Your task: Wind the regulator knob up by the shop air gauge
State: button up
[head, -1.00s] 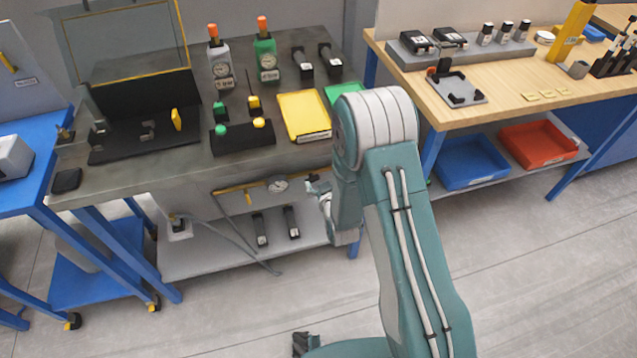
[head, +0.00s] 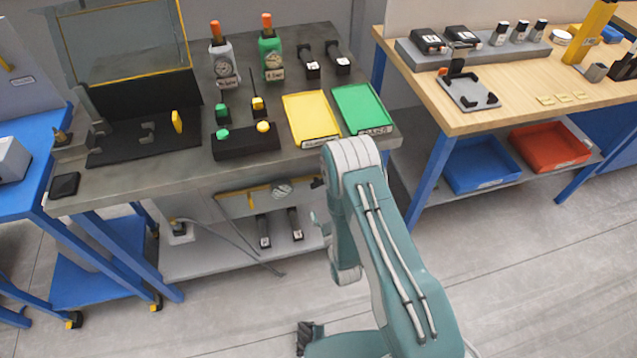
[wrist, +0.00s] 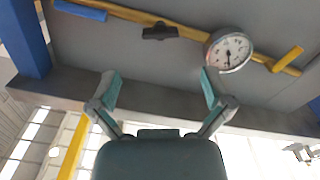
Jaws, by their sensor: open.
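The shop air gauge (head: 281,190) is a round white dial on a yellow pipe under the grey bench. It also shows large in the wrist view (wrist: 230,50). A black winged piece (wrist: 160,32), which looks like the regulator knob, sits on the same pipe, left of the gauge in the wrist view. In the head view, my arm partly covers that end of the pipe. My gripper (wrist: 161,88) is open and empty. Its fingers are apart from the pipe, with the black piece beyond the gap between them. In the head view my gripper is mostly hidden by my arm.
A yellow lever (wrist: 288,60) stands on the pipe beside the gauge, and a blue part (wrist: 80,10) is at the other end. The bench edge (wrist: 160,112) crosses behind my fingers. A grey hose hangs below the pipe. Black devices stand on the lower shelf (head: 215,255).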

aim_at(318, 187)
jog(key=x, duration=0.9)
jog(key=shift+a, duration=0.1)
jog(key=c, duration=1.1)
